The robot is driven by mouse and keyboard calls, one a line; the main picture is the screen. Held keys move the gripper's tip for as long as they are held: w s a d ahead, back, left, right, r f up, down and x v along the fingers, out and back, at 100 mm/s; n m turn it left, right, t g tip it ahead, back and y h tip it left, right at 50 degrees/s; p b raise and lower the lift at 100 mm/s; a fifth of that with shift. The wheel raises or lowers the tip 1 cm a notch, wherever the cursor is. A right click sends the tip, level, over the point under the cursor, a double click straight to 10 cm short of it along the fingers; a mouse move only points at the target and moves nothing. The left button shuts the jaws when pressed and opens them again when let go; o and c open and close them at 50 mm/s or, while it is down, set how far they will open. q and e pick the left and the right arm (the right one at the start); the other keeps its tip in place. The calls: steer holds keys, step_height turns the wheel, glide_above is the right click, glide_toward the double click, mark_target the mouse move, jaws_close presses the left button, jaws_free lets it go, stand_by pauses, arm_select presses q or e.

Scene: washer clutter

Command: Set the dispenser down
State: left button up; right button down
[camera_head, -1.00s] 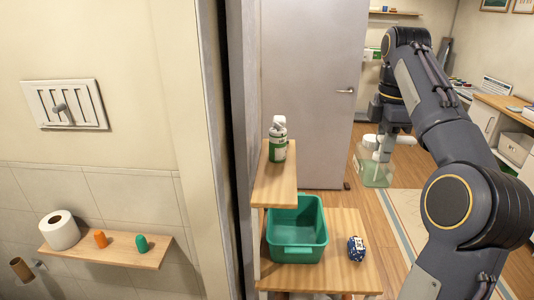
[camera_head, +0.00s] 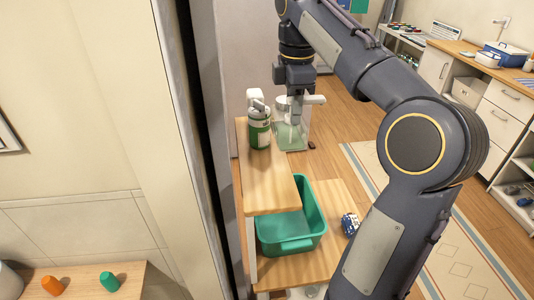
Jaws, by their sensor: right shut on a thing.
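A clear, greenish dispenser (camera_head: 290,137) with a white top hangs in my right gripper (camera_head: 297,106). My right arm reaches in from the right and the gripper points down, with its white fingers shut at the dispenser's top. The dispenser appears just right of the upper wooden shelf (camera_head: 268,185) and beyond it stands the floor; I cannot tell its exact height. A green and white bottle (camera_head: 259,132) stands at the far end of that shelf, just left of the dispenser. My left gripper is out of view.
A green bin (camera_head: 296,243) and a blue patterned item (camera_head: 350,224) sit on the lower wooden shelf (camera_head: 330,200). The near part of the upper shelf is bare. A wall ledge (camera_head: 85,285) at bottom left holds small orange and green items.

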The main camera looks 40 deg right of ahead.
steer(key=a+f, duration=0.6)
steer(key=f, duration=0.3)
steer(key=shift+w+f+p, duration=0.15)
steer(key=shift+f+p, duration=0.2)
steer(key=shift+p, duration=0.05)
steer(key=c, duration=1.1)
jaws_free()
steer(key=shift+a, duration=0.1)
step_height(320, 180, up, 12)
steer(key=s+a+f+m+t+y, duration=0.1)
steer(key=s+a+f+m+t, duration=0.1)
steer(key=s+a+f+m, duration=0.2)
steer(key=s+a+f+m+t+y, duration=0.1)
steer(key=s+a+f+m, duration=0.3)
steer(key=f, duration=0.6)
steer(key=s+a+f+m+t+y, duration=0.1)
steer(key=s+a+f+m+t, duration=0.1)
steer(key=s+a+f+m, duration=0.2)
steer(key=shift+s+a+f+m+t+y, duration=0.1)
steer(key=shift+s+f+m+t+y, duration=0.1)
steer(key=shift+s+f+m, duration=0.5)
steer(key=shift+s+a+f+m+t+y, duration=0.1)
steer(key=shift+s+f+m+y, duration=0.15)
steer(key=shift+s+f, duration=0.75)
steer(key=shift+s+r, duration=0.2)
steer(key=shift+r, duration=0.05)
